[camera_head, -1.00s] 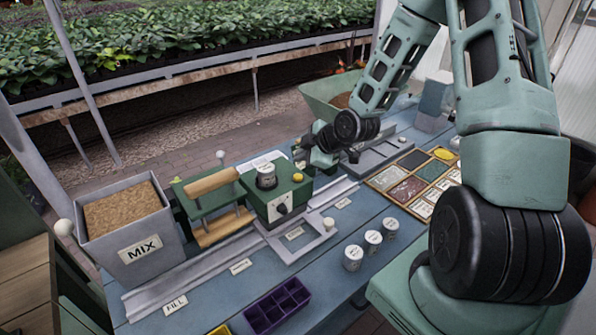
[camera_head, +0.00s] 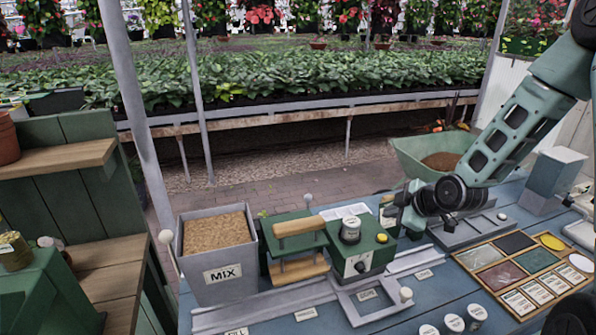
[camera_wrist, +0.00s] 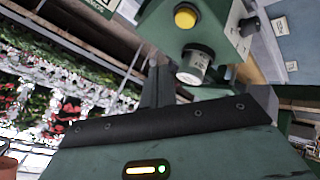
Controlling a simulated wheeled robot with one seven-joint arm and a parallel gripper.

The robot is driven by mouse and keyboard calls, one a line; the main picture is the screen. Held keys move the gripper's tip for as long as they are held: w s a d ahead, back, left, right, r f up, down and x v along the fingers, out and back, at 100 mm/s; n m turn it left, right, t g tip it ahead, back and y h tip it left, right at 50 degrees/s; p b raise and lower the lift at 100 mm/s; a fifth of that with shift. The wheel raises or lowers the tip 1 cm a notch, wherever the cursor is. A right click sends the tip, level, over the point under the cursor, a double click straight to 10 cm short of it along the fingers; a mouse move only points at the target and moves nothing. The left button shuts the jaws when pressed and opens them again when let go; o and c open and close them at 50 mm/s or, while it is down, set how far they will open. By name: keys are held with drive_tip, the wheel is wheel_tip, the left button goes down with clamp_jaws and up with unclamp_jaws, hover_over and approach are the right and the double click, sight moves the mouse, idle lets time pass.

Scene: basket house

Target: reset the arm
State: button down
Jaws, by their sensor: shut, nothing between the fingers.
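My arm comes in from the right in the head view. My gripper (camera_head: 396,212) hangs over the blue workbench, just right of the green machine (camera_head: 360,245) with a yellow button and a black knob. The fingers are small in the head view, and the wrist view shows them (camera_wrist: 160,85) shut with nothing held. In the wrist view the green machine's yellow button (camera_wrist: 186,17) and its grey labelled cylinder (camera_wrist: 194,66) are close beyond the fingers.
A grey MIX bin (camera_head: 222,274) and a green press with wooden handles (camera_head: 297,248) stand to the left. A framed tray of compartments (camera_head: 478,296) lies at the right.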

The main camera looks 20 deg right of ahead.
drive_tip(key=s+a+r+g+b, duration=0.1)
drive_tip(key=s+a+g, duration=0.1)
drive_tip(key=s+a, duration=0.3)
drive_tip(key=s+a+r+m+g+b, duration=0.1)
drive_tip(key=s+a+g, duration=0.1)
drive_tip(key=a, duration=0.6)
drive_tip(key=s+a+r+g+b, duration=0.1)
drive_tip(key=s+a, duration=0.3)
drive_tip(key=a, duration=0.2)
drive_tip(key=s+a+r+m+g+b, duration=0.1)
drive_tip(key=s+a, duration=0.3)
drive_tip(key=s, duration=0.5)
drive_tip(key=s+a+r+m+g+h+b, duration=0.1)
drive_tip(key=s+a+r+m+g, duration=0.1)
drive_tip(key=s, duration=0.7)
drive_tip(key=shift+s+a+r+g+h+b, duration=0.15)
drive_tip(key=shift+s+a+g+h+b, duration=0.3)
drive_tip(key=shift+a, duration=0.4)
